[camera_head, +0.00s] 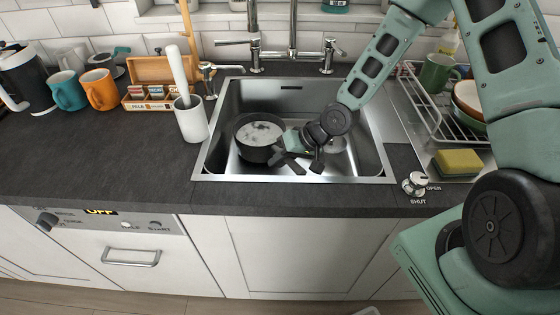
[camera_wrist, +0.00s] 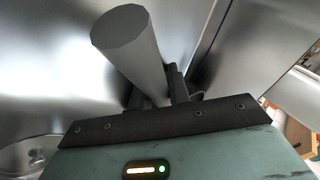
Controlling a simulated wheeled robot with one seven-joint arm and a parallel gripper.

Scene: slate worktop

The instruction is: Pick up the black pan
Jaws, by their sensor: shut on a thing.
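The black pan (camera_head: 257,138) is in the sink, left of the middle, with a pale grey inside. My gripper (camera_head: 297,160) reaches down into the sink from the right, at the pan's right side. In the wrist view a grey, round handle (camera_wrist: 130,48) stands between the two dark fingers of my gripper (camera_wrist: 156,90), and they are shut on it. I take it as the pan's handle; my gripper hides it in the head view. I cannot tell whether the pan touches the sink floor.
The sink (camera_head: 215,140) has steep metal walls around the pan. A white pot (camera_head: 191,120) with a tall white rod stands at its left edge. Taps (camera_head: 291,50) rise behind. A dish rack (camera_head: 430,110) and a yellow sponge (camera_head: 458,162) are on the right. The left worktop front is clear.

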